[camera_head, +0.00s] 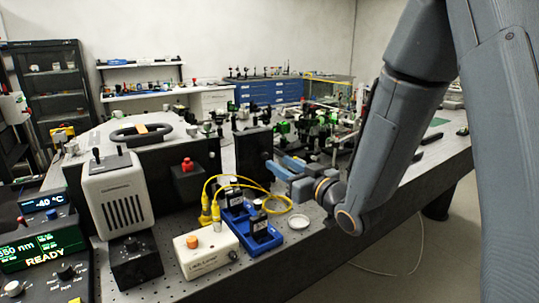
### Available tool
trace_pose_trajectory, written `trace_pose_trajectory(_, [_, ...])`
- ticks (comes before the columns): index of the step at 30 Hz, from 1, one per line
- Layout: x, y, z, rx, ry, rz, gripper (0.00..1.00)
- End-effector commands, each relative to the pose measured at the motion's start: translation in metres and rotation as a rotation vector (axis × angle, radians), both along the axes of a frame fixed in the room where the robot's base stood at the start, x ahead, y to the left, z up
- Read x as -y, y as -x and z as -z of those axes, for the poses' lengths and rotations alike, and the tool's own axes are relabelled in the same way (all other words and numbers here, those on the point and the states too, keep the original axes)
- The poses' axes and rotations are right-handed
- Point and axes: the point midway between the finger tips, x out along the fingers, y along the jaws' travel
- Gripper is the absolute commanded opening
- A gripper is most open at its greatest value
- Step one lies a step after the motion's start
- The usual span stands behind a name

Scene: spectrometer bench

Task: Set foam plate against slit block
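My gripper (279,167) reaches in from the right, low over the bench, with its fingers pointing left. Its fingertips are close to a dark upright plate or block (253,147). I cannot tell whether this is the foam plate or the slit block, or whether the fingers touch it. The gap between the fingers is too small and dark to read. Two small black blocks sit in blue holders, one at the rear (233,197) and one at the front (261,227). No piece is clearly recognisable as foam.
A yellow cable (289,206) loops beside the blue holders, near a small white dish (298,221). A cream box with an orange knob (206,251) stands in front. A box with a red button (187,170) is to the left. Crowded optics (318,130) stand behind my gripper.

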Motion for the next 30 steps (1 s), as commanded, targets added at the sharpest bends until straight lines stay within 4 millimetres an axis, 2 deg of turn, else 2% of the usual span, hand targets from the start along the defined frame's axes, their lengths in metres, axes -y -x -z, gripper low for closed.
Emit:
trace_pose_trajectory(6, [-0.021, -0.028, -0.001, 0.0, 0.0, -0.003, 0.35])
trace_pose_trajectory(12, [-0.033, -0.048, 0.0, -0.001, 0.001, -0.001, 0.35])
trace_pose_trajectory(23, [-0.037, -0.054, 0.0, -0.001, 0.001, 0.0, 0.35])
trace_pose_trajectory(24, [-0.037, -0.054, 0.0, -0.001, 0.001, 0.0, 0.33])
trace_pose_trajectory(30, [-0.037, -0.054, 0.0, -0.001, 0.001, 0.0, 0.0])
